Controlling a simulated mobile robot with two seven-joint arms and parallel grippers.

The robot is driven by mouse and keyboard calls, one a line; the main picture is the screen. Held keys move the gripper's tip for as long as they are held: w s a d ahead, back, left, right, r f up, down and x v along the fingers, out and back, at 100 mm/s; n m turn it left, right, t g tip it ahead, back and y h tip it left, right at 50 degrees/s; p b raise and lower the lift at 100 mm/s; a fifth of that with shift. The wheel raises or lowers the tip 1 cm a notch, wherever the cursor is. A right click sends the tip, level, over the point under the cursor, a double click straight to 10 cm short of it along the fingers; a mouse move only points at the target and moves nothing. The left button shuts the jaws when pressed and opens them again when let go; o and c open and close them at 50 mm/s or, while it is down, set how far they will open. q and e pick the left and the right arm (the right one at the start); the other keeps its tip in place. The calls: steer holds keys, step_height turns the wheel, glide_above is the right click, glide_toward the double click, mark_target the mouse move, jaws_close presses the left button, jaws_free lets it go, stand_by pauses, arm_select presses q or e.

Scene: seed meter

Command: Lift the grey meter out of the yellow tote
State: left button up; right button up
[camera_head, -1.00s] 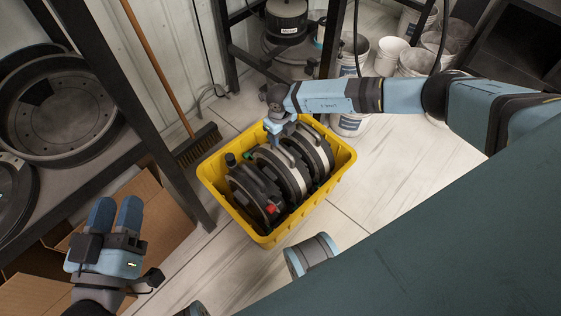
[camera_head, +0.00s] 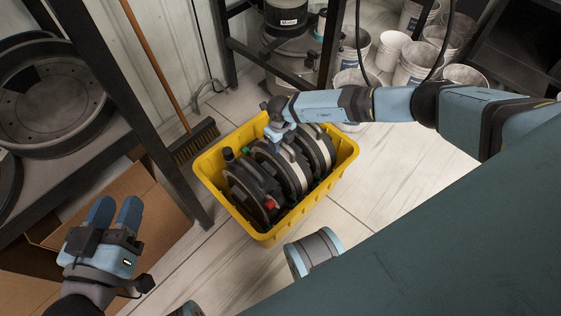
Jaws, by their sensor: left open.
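The yellow tote (camera_head: 272,238) stands on the floor in the middle of the head view. Several round dark and grey meters stand on edge side by side in it; the grey meter (camera_head: 291,171) is among them, and a darker one at the front left (camera_head: 243,184) has a red part. My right gripper (camera_head: 279,138) points down at the tote's far side, its tips at the top of the middle meters. Its fingers are largely hidden, so I cannot tell whether it grips anything. My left gripper (camera_head: 116,213) is open and empty at the lower left, away from the tote.
An open cardboard box (camera_head: 165,225) lies beside my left gripper. A dark shelf (camera_head: 120,135) with round parts stands at left. A broom (camera_head: 192,142) leans behind the tote. White buckets (camera_head: 391,50) stand at the back right.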

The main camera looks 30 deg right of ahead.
jaws_close()
stand_by(1.1)
steer(key=shift+w+r, duration=0.15)
steer(key=shift+w, duration=0.05)
